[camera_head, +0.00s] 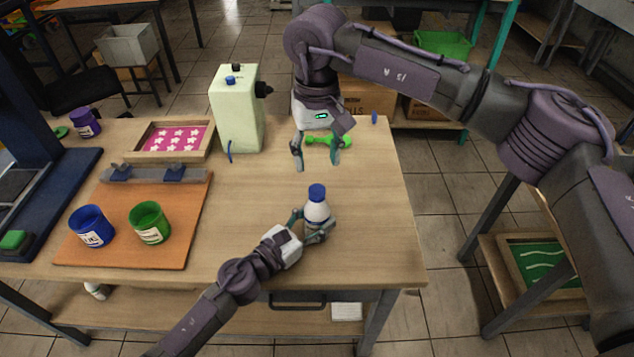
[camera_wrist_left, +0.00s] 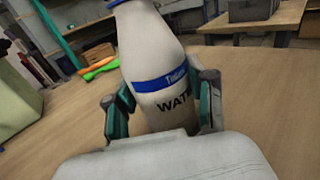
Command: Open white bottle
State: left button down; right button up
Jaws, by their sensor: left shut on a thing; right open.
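The white bottle (camera_head: 317,212) stands upright near the front right of the wooden table, with its blue cap (camera_head: 317,192) on top. My left gripper (camera_head: 312,230) is shut on the bottle's body. In the left wrist view the bottle (camera_wrist_left: 158,75) sits between the two fingers, with a blue band and the letters "WAT" showing; its top is cut off there. My right gripper (camera_head: 318,158) is open and empty, pointing down above the table behind the bottle, apart from the cap.
A green object (camera_head: 322,140) lies behind my right gripper. A pale green container (camera_head: 237,112) stands at the back. A blue jar (camera_head: 91,228) and a green jar (camera_head: 149,223) stand on an orange board (camera_head: 125,254) at left. The table right of the bottle is clear.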

aim_at(317, 189)
jog(key=m, duration=0.8)
jog(key=shift+m, duration=0.4)
jog(key=m, duration=0.6)
jog(key=shift+m, duration=0.4)
jog(key=m, duration=0.6)
jog(key=shift+m, duration=0.4)
jog(key=m, duration=0.6)
jog(key=shift+m, duration=0.4)
jog(key=m, duration=1.3)
jog(key=shift+m, duration=0.4)
jog(key=m, duration=0.6)
jog(key=shift+m, duration=0.4)
jog(key=m, duration=0.6)
jog(key=shift+f+m, duration=0.2)
jog(key=shift+m, duration=0.4)
notch_tip(317, 189, down, 8)
jog(key=shift+r, duration=0.15)
